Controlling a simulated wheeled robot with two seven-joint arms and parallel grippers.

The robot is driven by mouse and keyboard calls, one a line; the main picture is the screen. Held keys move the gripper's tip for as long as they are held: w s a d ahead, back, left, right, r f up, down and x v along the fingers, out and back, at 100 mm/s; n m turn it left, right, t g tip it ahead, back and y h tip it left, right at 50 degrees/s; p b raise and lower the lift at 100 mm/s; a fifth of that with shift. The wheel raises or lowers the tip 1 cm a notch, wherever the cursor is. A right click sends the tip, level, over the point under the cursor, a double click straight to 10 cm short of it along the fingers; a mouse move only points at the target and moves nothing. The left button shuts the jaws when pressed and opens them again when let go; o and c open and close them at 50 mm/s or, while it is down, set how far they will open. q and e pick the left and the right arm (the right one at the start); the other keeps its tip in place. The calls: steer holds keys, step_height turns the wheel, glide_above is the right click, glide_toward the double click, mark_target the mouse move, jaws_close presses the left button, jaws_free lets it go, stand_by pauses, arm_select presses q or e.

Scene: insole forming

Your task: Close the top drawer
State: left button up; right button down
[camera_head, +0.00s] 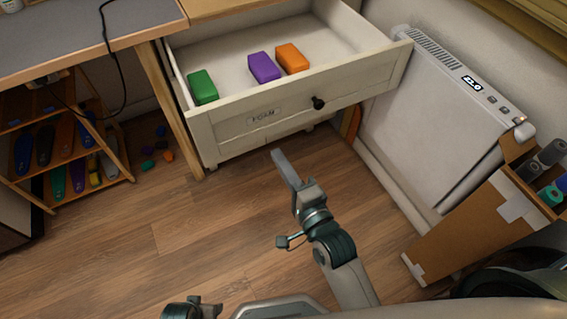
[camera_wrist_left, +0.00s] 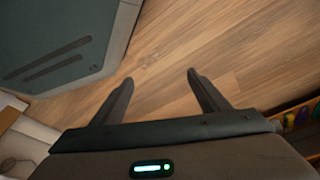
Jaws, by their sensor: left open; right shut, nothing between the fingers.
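The top drawer (camera_head: 235,128) is pulled open, with a cream front, a "FOAM" label and a dark round knob (camera_head: 318,103). Inside lie a green block (camera_head: 202,87), a purple block (camera_head: 264,67) and an orange block (camera_head: 292,58). My right gripper (camera_head: 284,167) is shut and empty, below and in front of the drawer front, apart from it in the picture. My left gripper (camera_wrist_left: 160,80) is open and empty above the wooden floor in the left wrist view. In the head view only part of my left arm shows at the bottom edge.
A white heater (camera_head: 430,110) stands right of the drawer. A cardboard box (camera_head: 470,232) with rolls is at the lower right. A desk (camera_head: 80,45) and a shelf of colored insoles (camera_head: 65,150) are at the left. The floor (camera_head: 170,235) in front is mostly clear.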

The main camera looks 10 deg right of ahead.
glide_toward(256, 121)
steer(key=x, duration=0.5)
steer(key=shift+w+r+p, duration=0.1)
steer(key=shift+p, duration=0.25)
steer(key=shift+w+a, duration=0.2)
steer(key=shift+w, duration=0.35)
arm_select(q)
step_height(256, 121, down, 2)
steer(key=shift+s+a, duration=0.1)
steer(key=shift+a, duration=0.05)
steer(key=shift+s, duration=0.35)
arm_select(e)
steer(key=shift+w, duration=0.1)
